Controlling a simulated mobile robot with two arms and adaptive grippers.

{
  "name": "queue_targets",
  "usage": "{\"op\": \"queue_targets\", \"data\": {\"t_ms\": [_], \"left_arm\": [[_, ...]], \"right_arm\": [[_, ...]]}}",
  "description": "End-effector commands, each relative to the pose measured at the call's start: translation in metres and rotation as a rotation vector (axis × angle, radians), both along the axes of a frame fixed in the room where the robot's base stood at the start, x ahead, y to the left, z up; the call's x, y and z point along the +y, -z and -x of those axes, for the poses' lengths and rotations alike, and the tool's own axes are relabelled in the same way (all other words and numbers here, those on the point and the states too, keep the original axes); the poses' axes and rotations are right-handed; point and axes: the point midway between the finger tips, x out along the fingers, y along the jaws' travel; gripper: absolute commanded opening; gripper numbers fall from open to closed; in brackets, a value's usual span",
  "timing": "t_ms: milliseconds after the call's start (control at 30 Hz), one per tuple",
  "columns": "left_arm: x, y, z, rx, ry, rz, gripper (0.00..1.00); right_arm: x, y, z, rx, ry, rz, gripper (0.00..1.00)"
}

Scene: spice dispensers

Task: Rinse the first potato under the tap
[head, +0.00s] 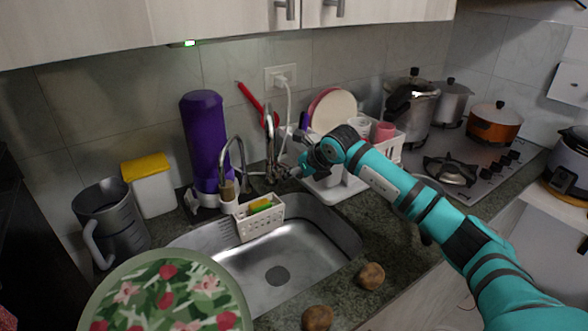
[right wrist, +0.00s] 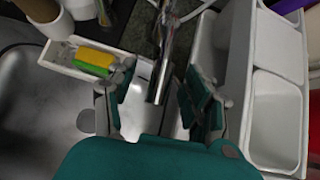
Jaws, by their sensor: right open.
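Two brown potatoes lie on the dark counter at the sink's front right: one potato (head: 371,276) beside the rim, the other potato (head: 317,317) nearer to me. The metal sink (head: 312,250) is empty, and no running water shows. A metal tap (head: 270,140) stands behind it. My right gripper (head: 287,169) is at the tap, above the back of the sink. In the right wrist view, my right gripper (right wrist: 161,88) is open, with the tap (right wrist: 164,75) between its fingers; whether they touch it is unclear. My left gripper is out of view.
A white caddy (head: 247,228) with a yellow-green sponge (head: 260,206) sits at the sink's back edge. A purple cylinder (head: 204,140) with a curved spout stands behind. A dish rack (head: 340,185) is right of the tap. A floral round board (head: 165,295) covers the front left.

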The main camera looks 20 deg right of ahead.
Motion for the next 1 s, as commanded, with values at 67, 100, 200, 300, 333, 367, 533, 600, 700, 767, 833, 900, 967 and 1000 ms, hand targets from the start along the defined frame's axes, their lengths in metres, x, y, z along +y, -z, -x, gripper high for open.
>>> {"op": "queue_targets", "data": {"t_ms": [67,100,200,300,333,367,533,600,700,767,833,900,967,1000], "left_arm": [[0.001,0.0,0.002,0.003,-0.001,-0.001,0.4],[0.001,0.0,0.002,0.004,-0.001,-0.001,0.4],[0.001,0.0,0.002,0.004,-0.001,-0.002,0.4],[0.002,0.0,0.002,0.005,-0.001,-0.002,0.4],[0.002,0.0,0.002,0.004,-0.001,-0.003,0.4],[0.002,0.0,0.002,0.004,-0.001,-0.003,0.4],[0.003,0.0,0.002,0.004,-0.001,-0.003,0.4],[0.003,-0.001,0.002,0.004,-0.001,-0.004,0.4],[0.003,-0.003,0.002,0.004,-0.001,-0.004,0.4],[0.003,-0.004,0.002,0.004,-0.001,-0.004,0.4],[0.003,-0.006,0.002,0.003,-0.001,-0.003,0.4],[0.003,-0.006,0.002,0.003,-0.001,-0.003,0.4],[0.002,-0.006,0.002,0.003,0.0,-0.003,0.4],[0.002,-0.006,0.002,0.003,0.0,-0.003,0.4]], "right_arm": [[0.0,0.0,0.0,0.0,0.0,0.0,0.52],[0.0,0.0,0.0,0.0,0.0,0.0,0.52],[0.0,0.0,0.0,0.0,0.0,0.0,0.39],[0.0,0.0,0.0,0.0,0.0,0.0,0.26],[0.0,0.0,0.0,0.0,0.0,0.0,0.22],[0.0,0.0,0.0,0.0,0.0,0.0,0.18],[0.0,0.0,0.0,0.0,0.0,0.0,0.08],[0.0,-0.002,0.0,0.0,0.0,0.0,0.08],[0.0,-0.006,-0.001,-0.001,0.0,0.0,0.08],[0.0,-0.009,-0.002,-0.002,0.0,0.0,0.08],[0.0,-0.013,-0.003,-0.003,0.0,-0.001,0.09],[0.0,-0.016,-0.003,-0.004,0.0,-0.001,0.09],[0.0,-0.015,-0.003,-0.004,0.0,-0.001,0.27],[0.0,-0.015,-0.003,-0.004,0.001,0.0,0.32]]}}
